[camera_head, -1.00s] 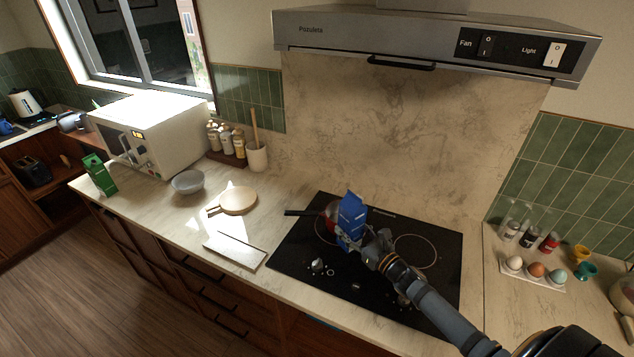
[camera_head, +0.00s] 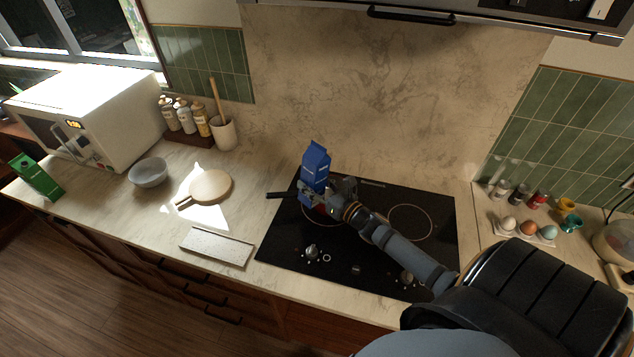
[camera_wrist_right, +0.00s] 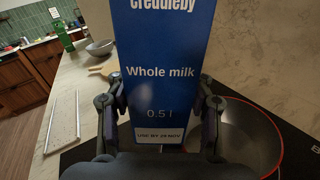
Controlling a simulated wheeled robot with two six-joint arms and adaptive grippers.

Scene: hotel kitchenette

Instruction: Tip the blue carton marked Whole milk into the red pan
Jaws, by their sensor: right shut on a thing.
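The blue carton (camera_head: 315,163) marked Whole milk stands close to upright over the left side of the hob in the head view. In the right wrist view its blue face (camera_wrist_right: 165,45) fills the middle. My right gripper (camera_head: 322,191) is shut on the lower part of the carton, with a finger on each side. The red pan (camera_head: 317,214) sits on the hob below and is mostly hidden by the gripper and carton. Its dark handle points left. The pan's red rim (camera_wrist_right: 279,140) curves behind the carton at right in the wrist view. My left gripper is not in view.
A grey-white board (camera_head: 216,247), a round wooden board (camera_head: 211,186) and a grey bowl (camera_head: 149,173) lie left of the black hob (camera_head: 372,258). An egg tray (camera_head: 541,238) and small jars are at right. The range hood (camera_head: 440,17) hangs above.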

